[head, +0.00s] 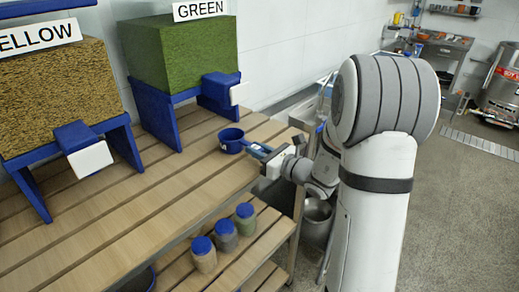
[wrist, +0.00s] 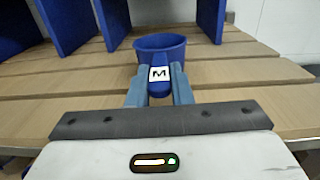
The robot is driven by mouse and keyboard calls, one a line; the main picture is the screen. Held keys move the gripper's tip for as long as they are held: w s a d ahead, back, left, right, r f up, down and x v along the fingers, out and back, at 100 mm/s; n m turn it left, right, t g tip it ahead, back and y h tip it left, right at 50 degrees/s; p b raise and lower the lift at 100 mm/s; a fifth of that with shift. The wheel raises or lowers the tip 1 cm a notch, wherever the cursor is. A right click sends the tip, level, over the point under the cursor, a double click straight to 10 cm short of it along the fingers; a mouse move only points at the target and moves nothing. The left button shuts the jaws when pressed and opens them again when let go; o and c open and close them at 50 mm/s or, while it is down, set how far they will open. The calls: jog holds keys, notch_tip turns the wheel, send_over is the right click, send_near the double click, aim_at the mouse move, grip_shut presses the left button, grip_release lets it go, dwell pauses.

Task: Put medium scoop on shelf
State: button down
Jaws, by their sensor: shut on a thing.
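The medium scoop is a dark blue cup with a white "M" label on its handle. In the wrist view the scoop (wrist: 160,45) is upright just ahead of my gripper (wrist: 160,92), whose two light blue fingers are shut on the handle. In the head view the scoop (head: 230,141) is at the right end of the slatted wooden shelf (head: 150,200), in front of the GREEN bin. My gripper (head: 258,150) reaches it from the right. I cannot tell whether the scoop's base touches the slats.
The GREEN bin (head: 180,55) and YELLOW bin (head: 55,95) stand on blue legs on the upper shelf. Several blue-lidded jars (head: 225,235) stand on a lower shelf (head: 262,228). A metal pot (head: 317,212) is beside the rack. The upper shelf's front slats are clear.

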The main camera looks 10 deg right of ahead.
jog(key=c, duration=1.3)
grip_release()
jog(key=shift+f, duration=0.1)
